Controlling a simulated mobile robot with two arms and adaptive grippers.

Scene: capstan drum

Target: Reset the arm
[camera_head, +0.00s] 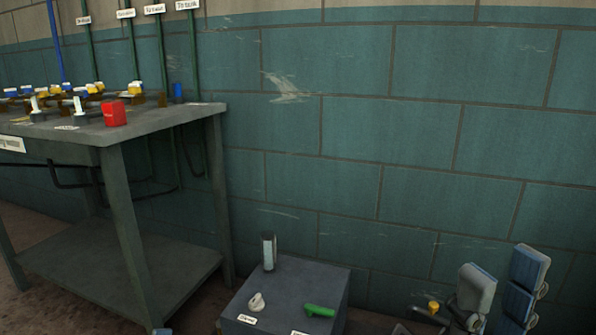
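My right arm shows at the lower right as grey links with blue caps. My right gripper (425,315) is small and dark at the end of this arm, low in the picture, right of the grey box and apart from it. A small yellow piece shows beside it. I cannot make out its fingers or whether it is open. I see nothing clearly held. My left gripper is not in view; only a small blue bit, perhaps of my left arm, shows at the bottom edge.
A grey box (287,290) bears an upright cylinder (269,253), a white knob (257,302) and a green handle (320,311). At left stands a table (165,118) with a red block (114,113) and several coloured fittings. A teal block wall (400,140) closes the back.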

